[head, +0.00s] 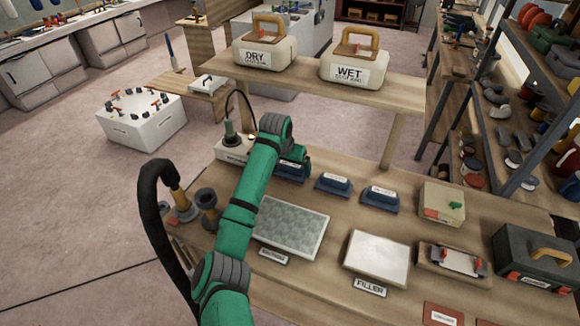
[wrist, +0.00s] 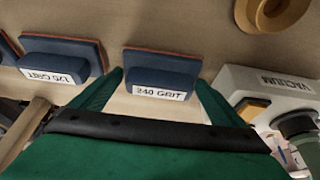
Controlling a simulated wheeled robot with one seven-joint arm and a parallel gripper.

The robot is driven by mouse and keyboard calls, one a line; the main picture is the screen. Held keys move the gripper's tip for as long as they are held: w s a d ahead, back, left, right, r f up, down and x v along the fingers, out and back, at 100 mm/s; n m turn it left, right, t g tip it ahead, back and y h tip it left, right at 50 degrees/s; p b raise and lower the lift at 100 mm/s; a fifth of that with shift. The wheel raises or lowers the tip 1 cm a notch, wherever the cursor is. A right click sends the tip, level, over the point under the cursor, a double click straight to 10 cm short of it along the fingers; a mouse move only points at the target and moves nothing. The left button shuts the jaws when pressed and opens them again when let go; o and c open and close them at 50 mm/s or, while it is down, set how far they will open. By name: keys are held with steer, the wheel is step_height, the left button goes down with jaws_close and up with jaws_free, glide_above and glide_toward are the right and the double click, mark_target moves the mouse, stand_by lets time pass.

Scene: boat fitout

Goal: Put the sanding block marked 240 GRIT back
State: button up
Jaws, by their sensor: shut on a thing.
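The sanding block marked 240 GRIT (wrist: 160,72) is dark blue with a reddish underside and a white label. In the wrist view it sits between the two green fingers of my gripper (wrist: 162,88), which is shut on it. In the head view my gripper (head: 296,158) is at the back of the workbench (head: 330,215), and the block (head: 290,173) shows partly below it, the rest hidden by my arm. It is in line with two similar blue blocks (head: 333,184) (head: 381,198). I cannot tell whether it touches the bench.
A vacuum box (wrist: 265,90) stands close on the right in the wrist view. Another labelled block (wrist: 62,62) is close on the left. A shelf (head: 330,82) with DRY and WET containers spans above the bench back. A grey patterned panel (head: 290,226) and FILLER board (head: 377,257) lie in front.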

steer(key=o, duration=0.7)
steer(key=shift+f, duration=0.1)
steer(key=v, duration=1.2)
steer(key=shift+s, duration=0.15)
